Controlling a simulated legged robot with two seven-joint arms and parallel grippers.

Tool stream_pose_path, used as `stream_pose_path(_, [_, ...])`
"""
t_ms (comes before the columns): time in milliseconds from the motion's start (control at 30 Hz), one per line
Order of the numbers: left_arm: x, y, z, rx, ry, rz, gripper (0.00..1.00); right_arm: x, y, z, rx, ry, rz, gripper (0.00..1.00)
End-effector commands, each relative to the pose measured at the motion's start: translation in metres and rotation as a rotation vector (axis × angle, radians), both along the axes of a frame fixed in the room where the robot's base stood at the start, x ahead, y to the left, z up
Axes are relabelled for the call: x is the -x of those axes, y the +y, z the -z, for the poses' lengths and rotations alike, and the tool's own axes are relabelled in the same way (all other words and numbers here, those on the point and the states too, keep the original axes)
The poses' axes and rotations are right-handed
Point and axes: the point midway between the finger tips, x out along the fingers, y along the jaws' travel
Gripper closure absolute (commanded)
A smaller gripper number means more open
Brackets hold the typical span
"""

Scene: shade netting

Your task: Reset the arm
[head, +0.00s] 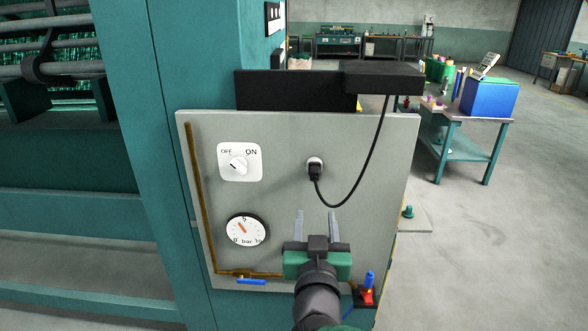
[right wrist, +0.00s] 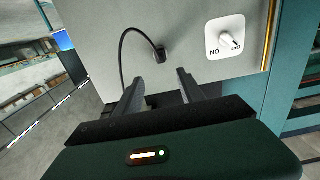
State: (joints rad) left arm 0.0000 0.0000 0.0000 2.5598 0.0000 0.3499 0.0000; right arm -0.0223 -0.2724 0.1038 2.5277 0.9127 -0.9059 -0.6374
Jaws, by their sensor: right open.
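My right gripper (head: 316,226) is in front of the lower part of a grey panel (head: 280,190), below a black plug. Its two fingers are apart with nothing between them. In the right wrist view the open fingers (right wrist: 158,88) point at the panel, with the plug (right wrist: 160,55) beyond them. In the head view the plug (head: 315,172) sits in a round socket, and its black cable (head: 372,155) runs up to a black box. My left gripper is not in view.
The panel carries an OFF/ON rotary switch (head: 238,163), a pressure gauge (head: 245,230), a brass pipe (head: 200,200) with a blue-handled valve (head: 251,281), and a red and blue fitting (head: 367,290) at lower right. A workbench with a blue bin (head: 489,98) stands at right. Floor there is clear.

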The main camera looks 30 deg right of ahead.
Motion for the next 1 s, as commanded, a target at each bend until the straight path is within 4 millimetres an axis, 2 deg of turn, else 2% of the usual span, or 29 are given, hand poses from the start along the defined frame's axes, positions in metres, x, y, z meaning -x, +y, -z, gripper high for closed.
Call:
stream_pose_path(133, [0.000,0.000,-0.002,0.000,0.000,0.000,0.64,-0.002,0.002,0.002,-0.004,0.009,-0.013,0.54])
stream_pose_path(200, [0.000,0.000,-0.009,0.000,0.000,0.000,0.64,-0.011,0.014,0.010,-0.025,0.056,-0.074,0.54])
stream_pose_path(267, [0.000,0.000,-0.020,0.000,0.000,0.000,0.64,-0.022,0.034,0.029,-0.065,0.144,-0.175,0.54])
stream_pose_path(300, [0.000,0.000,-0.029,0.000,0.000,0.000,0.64,-0.027,0.052,0.050,-0.101,0.235,-0.257,0.54])
stream_pose_path(367, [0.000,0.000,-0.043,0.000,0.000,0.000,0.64,-0.023,0.079,0.089,-0.167,0.411,-0.375,0.54])
stream_pose_path(400, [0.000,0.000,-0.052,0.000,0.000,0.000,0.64,-0.010,0.093,0.117,-0.215,0.548,-0.436,0.54])
stream_pose_path(433, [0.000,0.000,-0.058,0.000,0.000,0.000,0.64,0.003,0.101,0.138,-0.247,0.654,-0.469,0.54])
stream_pose_path(500, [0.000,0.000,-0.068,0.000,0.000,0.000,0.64,0.040,0.110,0.177,-0.306,0.886,-0.507,0.54])
stream_pose_path(600, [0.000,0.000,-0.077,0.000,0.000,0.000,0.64,0.092,0.106,0.210,-0.353,1.141,-0.496,0.54])
stream_pose_path(700, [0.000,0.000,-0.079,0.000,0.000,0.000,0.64,0.121,0.099,0.223,-0.367,1.273,-0.470,0.54])
stream_pose_path(733, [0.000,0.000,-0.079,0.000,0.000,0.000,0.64,0.126,0.098,0.225,-0.369,1.292,-0.466,0.54])
stream_pose_path(1000, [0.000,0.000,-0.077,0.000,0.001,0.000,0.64,0.128,0.097,0.228,-0.369,1.305,-0.463,0.54])
